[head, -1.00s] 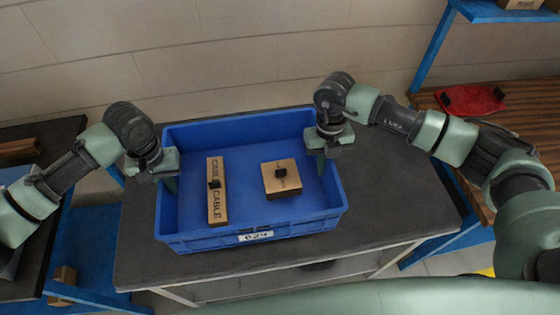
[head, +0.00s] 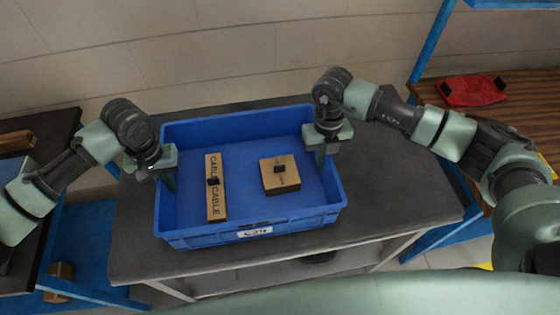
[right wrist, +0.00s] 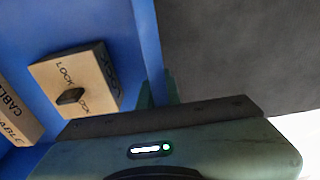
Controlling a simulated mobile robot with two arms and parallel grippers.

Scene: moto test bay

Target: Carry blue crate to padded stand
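The blue crate (head: 250,215) is above the dark top of a table in the middle of the head view; I cannot tell whether it touches the top. It holds a long cardboard box marked CABLE (head: 215,190) and a squarish box (head: 280,175), marked LOCK in the right wrist view (right wrist: 75,80). My left gripper (head: 168,178) is shut on the crate's left wall; its outer finger is hidden. My right gripper (head: 321,158) is shut on the right wall, with a finger on each side of it in the right wrist view. No padded stand is clearly recognisable.
The dark table (head: 400,190) has bare room right of the crate. A wooden-topped bench (head: 440,95) with blue legs stands at the right and bears a red pad (head: 470,90). Another dark table (head: 20,165) is at the left. A wall closes the back.

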